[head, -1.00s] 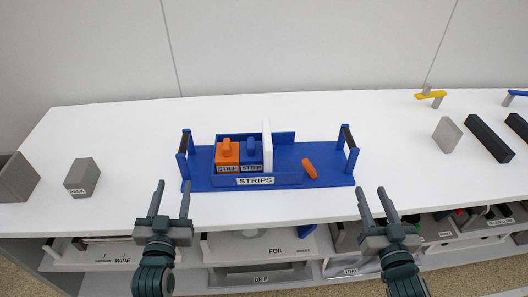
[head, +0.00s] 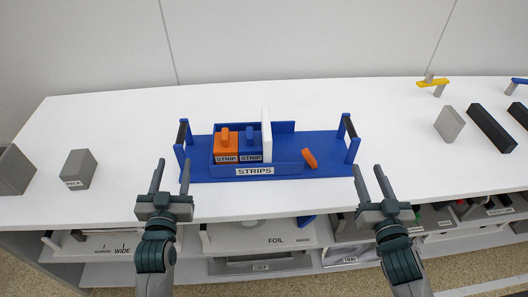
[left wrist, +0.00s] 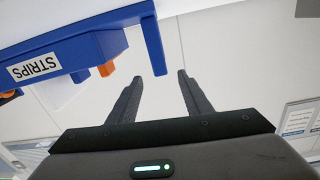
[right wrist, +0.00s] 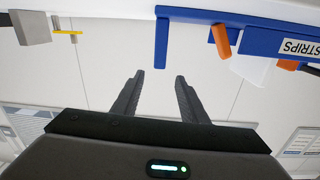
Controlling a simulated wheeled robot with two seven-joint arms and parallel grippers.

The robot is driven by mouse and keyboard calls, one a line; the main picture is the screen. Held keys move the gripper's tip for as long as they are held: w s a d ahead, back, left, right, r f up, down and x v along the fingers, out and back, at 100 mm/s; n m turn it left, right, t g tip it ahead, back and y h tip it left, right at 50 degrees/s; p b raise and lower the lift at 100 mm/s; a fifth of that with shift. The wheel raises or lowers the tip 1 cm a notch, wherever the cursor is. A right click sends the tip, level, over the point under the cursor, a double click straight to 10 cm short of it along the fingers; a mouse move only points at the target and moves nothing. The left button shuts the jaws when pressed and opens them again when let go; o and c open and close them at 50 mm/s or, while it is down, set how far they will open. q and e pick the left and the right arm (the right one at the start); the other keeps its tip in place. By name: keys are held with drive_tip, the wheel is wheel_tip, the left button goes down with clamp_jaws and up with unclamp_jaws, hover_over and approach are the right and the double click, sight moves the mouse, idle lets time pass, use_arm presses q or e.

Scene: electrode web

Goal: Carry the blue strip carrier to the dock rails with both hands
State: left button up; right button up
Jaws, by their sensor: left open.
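The blue strip carrier (head: 310,172) stands on the white table, labelled STRIPS, with an upright post and dark handle bar at each end. It holds an orange block (head: 226,147) and a blue block (head: 250,148) marked STRIP, a white upright plate (head: 267,135) and a loose orange piece (head: 309,158). My left gripper (head: 172,176) is open and empty, in front of the carrier's left end. My right gripper (head: 369,182) is open and empty, in front of its right end. The wrist views show a carrier end post beyond the left (left wrist: 152,58) and right (right wrist: 161,45) fingers, apart from them.
A grey PACK block (head: 78,169) and a grey box (head: 14,170) stand at the left. A grey block (head: 449,123), a black bar (head: 491,128) and a yellow bracket (head: 433,82) are at the right. Shelves lie under the table's front edge. Table behind the carrier is clear.

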sight(183, 122)
use_arm(q)
drive_tip(key=w, duration=0.5)
drive_tip(key=w+a, duration=0.1)
drive_tip(key=w, duration=0.9)
drive_tip(key=shift+w+a, duration=0.2)
drive_tip(key=shift+a, duration=0.05)
use_arm(e)
drive_tip(key=w, duration=0.5)
drive_tip(key=w+a, duration=0.1)
drive_tip(key=w, duration=0.9)
drive_tip(key=shift+w+a, duration=0.2)
drive_tip(key=shift+a, duration=0.05)
use_arm(q)
clamp_jaws()
use_arm(e)
clamp_jaws()
use_arm(q)
drive_tip(key=shift+r, duration=0.25)
use_arm(e)
drive_tip(key=shift+r, duration=0.25)
